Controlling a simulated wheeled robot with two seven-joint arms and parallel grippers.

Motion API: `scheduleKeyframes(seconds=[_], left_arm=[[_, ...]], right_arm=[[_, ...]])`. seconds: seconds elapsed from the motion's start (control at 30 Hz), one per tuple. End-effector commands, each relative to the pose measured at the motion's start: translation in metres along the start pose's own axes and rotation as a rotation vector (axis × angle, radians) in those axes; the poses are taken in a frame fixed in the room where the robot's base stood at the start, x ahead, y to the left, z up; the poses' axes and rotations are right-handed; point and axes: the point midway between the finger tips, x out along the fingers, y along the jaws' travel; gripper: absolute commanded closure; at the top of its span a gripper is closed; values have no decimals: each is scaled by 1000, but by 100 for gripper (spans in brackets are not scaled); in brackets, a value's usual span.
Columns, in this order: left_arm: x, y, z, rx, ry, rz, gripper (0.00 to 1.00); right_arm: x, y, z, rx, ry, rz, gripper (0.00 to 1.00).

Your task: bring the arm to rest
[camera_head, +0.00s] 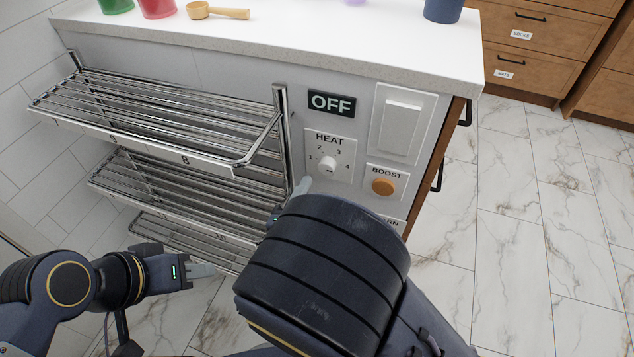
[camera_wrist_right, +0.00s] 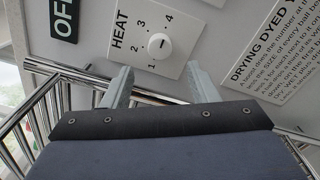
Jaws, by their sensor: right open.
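My right arm reaches over the front of the white cabinet. In the wrist view, my right gripper (camera_wrist_right: 162,84) has its two fingers apart with nothing between them. They point toward the panel just below the white HEAT dial (camera_wrist_right: 159,45), apparently without holding it. In the head view, the right gripper (camera_head: 290,192) is mostly hidden behind my dark forearm, just left of and below the HEAT dial (camera_head: 327,164). My left gripper (camera_head: 202,270) is at the lower left, near the lowest rack; its finger gap is unclear.
Chrome drying racks (camera_head: 170,155) project from the cabinet, close to both grippers. An OFF sign (camera_head: 331,104), a white rocker switch (camera_head: 401,118) and an orange BOOST button (camera_head: 382,187) are on the panel. Cups and a wooden scoop (camera_head: 217,11) stand on the countertop (camera_head: 300,45). Marble floor (camera_head: 540,210) is clear at right.

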Motion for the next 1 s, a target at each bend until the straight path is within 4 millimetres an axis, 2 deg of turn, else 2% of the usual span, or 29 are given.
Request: scheduleKeyframes(seconds=[0.17, 0.57, 0.67, 0.77, 0.87, 0.9, 1.0], left_arm=[[-1, 0, 0, 0, 0, 0, 65], [-1, 0, 0, 0, 0, 0, 65], [-1, 0, 0, 0, 0, 0, 65], [-1, 0, 0, 0, 0, 0, 65], [-1, 0, 0, 0, 0, 0, 65], [-1, 0, 0, 0, 0, 0, 65], [-1, 0, 0, 0, 0, 0, 65]], right_arm=[[-6, 0, 0, -1, -1, 1, 46], [-6, 0, 0, 0, -1, 0, 46], [-3, -2, 6, 7, -14, -24, 46], [10, -12, 31, 43, -75, -136, 46], [26, -35, 79, 118, -183, -359, 46], [29, -48, 101, 159, -228, -471, 46], [24, -82, 153, 287, -330, -756, 46]])
